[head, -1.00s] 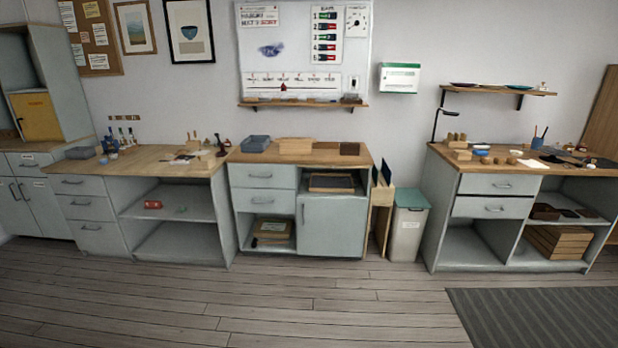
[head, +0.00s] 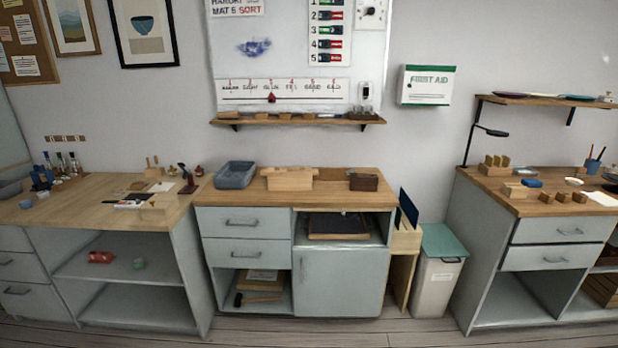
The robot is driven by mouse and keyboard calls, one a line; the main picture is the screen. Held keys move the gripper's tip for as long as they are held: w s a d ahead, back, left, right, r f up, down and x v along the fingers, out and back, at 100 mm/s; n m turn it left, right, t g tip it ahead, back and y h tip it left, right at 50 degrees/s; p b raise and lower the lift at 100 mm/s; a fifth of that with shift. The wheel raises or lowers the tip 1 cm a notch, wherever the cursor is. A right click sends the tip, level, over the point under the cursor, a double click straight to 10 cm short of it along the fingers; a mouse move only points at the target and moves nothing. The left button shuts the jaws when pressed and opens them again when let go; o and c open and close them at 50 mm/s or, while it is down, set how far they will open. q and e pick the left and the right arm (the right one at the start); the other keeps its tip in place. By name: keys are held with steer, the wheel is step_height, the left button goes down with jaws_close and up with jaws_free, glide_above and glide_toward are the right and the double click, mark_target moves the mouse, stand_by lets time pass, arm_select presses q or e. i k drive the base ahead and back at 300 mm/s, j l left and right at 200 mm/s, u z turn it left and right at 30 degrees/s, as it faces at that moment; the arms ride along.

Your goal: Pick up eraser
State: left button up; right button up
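I cannot pick out the eraser for certain. A small dark block (head: 362,115) sits at the right end of the wooden ledge (head: 300,121) under the whiteboard (head: 290,50), beside several small tan blocks. A small white and black item (head: 364,91) is on the board just above that end. A blue block (head: 532,183) lies on the right desk. Each is too small to name surely. Neither of my grippers is in view.
A middle cabinet (head: 246,250) stands below the board, with a grey tray (head: 235,174), a wooden box (head: 289,180) and a dark box (head: 363,181) on top. A bin (head: 438,275) stands right of it. A left workbench (head: 60,210) and right desk (head: 560,207) flank it.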

mark_target(221, 115)
steer(key=i+j, duration=0.1)
steer(key=j, duration=0.3)
steer(key=i+j, duration=0.15)
steer(key=j, duration=0.2)
steer(key=i+j, duration=0.1)
steer(key=j, duration=0.3)
steer(key=i+j, duration=0.1)
steer(key=j, duration=0.25)
steer(key=i+j+u, duration=0.1)
steer(key=j, duration=0.7)
